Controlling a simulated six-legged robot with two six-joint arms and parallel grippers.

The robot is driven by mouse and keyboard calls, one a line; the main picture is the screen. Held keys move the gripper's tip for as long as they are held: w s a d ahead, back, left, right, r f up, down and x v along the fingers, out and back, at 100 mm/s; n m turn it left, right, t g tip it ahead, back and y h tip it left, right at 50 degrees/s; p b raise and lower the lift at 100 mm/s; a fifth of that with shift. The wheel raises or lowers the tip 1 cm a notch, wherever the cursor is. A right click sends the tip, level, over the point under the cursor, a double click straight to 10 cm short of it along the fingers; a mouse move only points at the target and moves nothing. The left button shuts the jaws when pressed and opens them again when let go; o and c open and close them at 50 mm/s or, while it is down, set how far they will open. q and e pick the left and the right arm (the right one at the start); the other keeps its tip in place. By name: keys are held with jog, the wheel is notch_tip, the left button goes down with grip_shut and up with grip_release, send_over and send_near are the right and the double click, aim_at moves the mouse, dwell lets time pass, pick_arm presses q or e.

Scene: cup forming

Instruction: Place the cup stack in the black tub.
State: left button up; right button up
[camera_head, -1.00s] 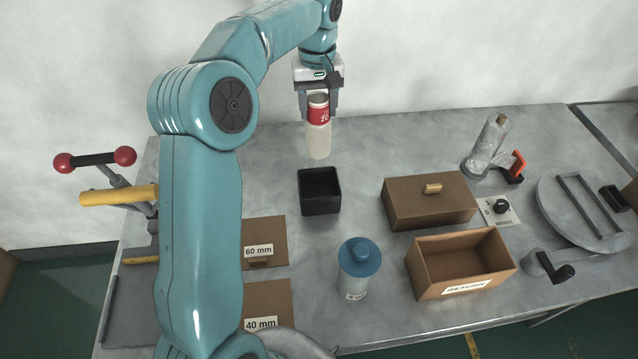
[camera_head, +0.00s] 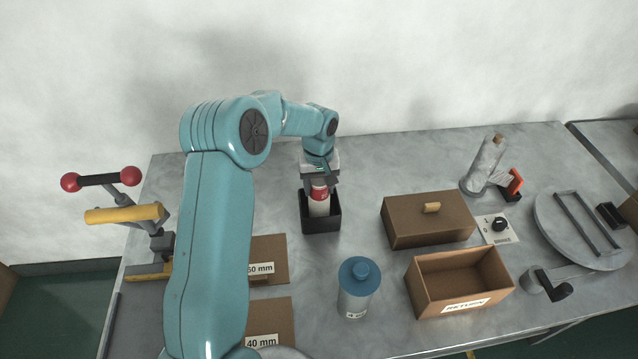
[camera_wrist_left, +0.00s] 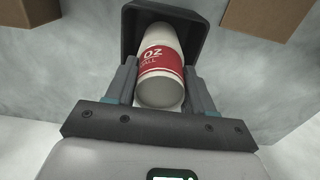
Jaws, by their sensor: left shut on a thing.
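The cup stack (camera_head: 319,205) is white with a red band. It stands roughly upright inside the black tub (camera_head: 333,222), its upper part still between my fingers. My left gripper (camera_head: 319,188) comes down from above and is shut on the stack near its red band. In the left wrist view the cup stack (camera_wrist_left: 161,75) lies between the two fingers (camera_wrist_left: 160,88), with its far end within the walls of the tub (camera_wrist_left: 195,32). I cannot tell whether the stack touches the tub floor. My right gripper is not in view.
A lidded brown box (camera_head: 430,222) and an open box marked RETURN (camera_head: 460,285) stand right of the tub. A blue-lidded container (camera_head: 358,290) is in front. A lever press (camera_head: 135,220) is at left. The table (camera_head: 390,165) behind the boxes is clear.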

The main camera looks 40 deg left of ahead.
pick_arm(q)
jog(key=shift+s+r, duration=0.1)
jog(key=shift+f, duration=0.25)
jog(key=o, duration=1.4)
jog(key=shift+w, duration=0.2)
jog(key=shift+c, duration=0.2)
jog(key=shift+s+r, duration=0.15)
jog(key=shift+r, duration=0.25)
notch_tip(320, 180, up, 11)
jog(key=shift+f+b, duration=0.1)
jog(key=shift+b, duration=0.65)
jog(key=shift+r, duration=0.4)
